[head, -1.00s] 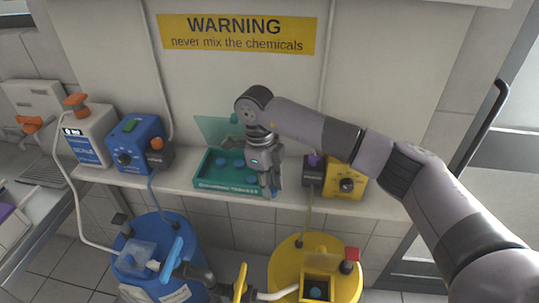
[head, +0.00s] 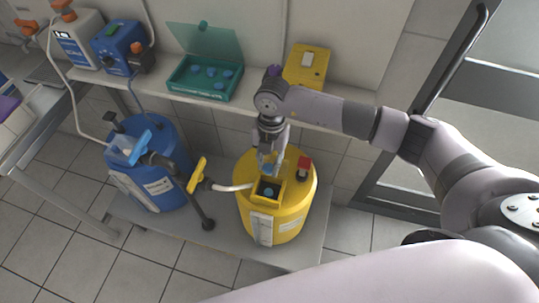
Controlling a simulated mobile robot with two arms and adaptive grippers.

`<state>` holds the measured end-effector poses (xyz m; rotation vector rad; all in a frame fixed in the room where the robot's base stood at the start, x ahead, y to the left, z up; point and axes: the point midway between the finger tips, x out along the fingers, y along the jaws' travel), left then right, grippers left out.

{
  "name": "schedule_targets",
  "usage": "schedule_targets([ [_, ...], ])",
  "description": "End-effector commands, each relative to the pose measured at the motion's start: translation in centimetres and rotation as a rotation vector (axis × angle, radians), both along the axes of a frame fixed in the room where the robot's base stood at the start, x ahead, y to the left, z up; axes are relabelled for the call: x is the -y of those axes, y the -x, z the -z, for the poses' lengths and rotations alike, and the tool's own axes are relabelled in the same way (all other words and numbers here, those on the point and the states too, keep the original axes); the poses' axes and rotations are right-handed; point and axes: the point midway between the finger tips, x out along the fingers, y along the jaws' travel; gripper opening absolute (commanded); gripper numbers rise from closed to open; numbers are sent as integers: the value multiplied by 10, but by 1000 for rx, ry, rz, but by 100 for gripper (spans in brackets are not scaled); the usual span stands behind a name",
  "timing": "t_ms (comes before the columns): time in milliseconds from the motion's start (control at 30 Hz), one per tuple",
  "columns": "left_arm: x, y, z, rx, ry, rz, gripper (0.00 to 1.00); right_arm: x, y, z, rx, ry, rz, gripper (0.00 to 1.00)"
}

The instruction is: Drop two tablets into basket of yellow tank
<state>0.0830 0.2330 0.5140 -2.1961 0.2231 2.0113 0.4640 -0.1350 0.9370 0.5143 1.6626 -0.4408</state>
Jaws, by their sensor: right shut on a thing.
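The yellow tank (head: 290,222) stands on the low shelf. Its small square basket (head: 282,190) is open on top, with a dark inside and one blue tablet (head: 268,192) in it. My right gripper (head: 267,168) points down just above the back of the basket. It is shut on a small blue tablet, mostly hidden between the fingertips. The teal tablet box (head: 204,92) is on the upper shelf with its lid (head: 203,40) raised and several blue tablets inside. My left gripper is out of view.
The blue tank (head: 160,165) stands left of the yellow tank. A black hose with a yellow handle (head: 197,175) lies between them. A red cap (head: 304,163) rises right of the basket. A yellow pump (head: 306,66) and a blue pump (head: 117,45) sit on the upper shelf.

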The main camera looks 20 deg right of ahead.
Motion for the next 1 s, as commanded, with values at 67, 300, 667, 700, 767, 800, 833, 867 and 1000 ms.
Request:
schedule_targets([
  [67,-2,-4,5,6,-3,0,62,0,0,6,0,1,-1,10],
  [300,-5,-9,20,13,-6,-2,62,0,0,26,-2,1,-2,10],
  [667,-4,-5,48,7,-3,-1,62,0,0,63,-1,0,-3,10],
  [700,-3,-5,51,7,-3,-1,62,0,0,67,-1,0,-3,10],
  [767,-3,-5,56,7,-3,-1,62,0,0,72,-1,0,-3,10],
  [800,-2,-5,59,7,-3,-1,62,0,0,76,-2,1,-3,10],
  [833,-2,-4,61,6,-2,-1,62,0,0,79,-2,1,-3,10],
  [867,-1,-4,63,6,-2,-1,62,0,0,83,-2,1,-3,10],
  [1000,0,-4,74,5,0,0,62,0,0,96,-2,1,-4,10],
])
